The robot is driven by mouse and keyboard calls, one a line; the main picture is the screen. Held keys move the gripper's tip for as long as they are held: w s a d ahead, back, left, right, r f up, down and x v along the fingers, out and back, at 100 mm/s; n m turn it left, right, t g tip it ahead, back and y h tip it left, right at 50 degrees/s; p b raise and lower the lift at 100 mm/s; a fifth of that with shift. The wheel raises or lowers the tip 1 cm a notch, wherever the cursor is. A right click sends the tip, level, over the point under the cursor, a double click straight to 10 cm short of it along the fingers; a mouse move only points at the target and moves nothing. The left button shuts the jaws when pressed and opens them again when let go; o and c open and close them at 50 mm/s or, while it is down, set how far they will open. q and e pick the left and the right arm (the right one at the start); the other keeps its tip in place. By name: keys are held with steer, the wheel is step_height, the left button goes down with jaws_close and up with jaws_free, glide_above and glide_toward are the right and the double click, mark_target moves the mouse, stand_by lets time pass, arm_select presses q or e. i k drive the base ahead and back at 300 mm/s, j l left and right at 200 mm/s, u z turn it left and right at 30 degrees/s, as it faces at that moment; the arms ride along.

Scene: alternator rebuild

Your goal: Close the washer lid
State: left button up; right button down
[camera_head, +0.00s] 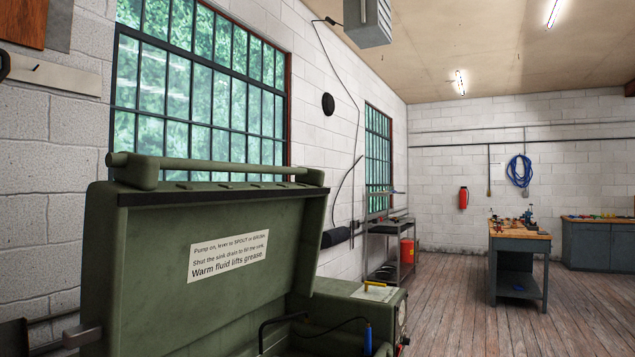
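The washer lid (145,255) is a large green panel. It stands raised and open, tilted up in front of the wall and window, with a green bar (225,166) along its top edge. A white label (228,257) with printed lines is on its inner face. Below it, the washer's green body (345,295) shows at the bottom centre, with a dark bent tube (285,319) and a blue-tipped piece (367,338) in the opening. The lower part of the washer is cut off by the frame. Neither of my grippers is in view.
A yellow lever (375,284) and a paper sit on the washer's right end. A metal shelf rack (387,245) stands behind it by the wall. A wooden-topped workbench (519,240) stands further right. The plank floor (455,315) between is clear.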

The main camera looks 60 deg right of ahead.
mark_target(167, 265)
steer(key=l+z, duration=0.1)
steer(key=z, duration=0.35)
steer(key=i+l+z, duration=0.1)
steer(key=z, duration=0.75)
steer(key=i+l, duration=0.05)
steer(key=i, duration=0.05)
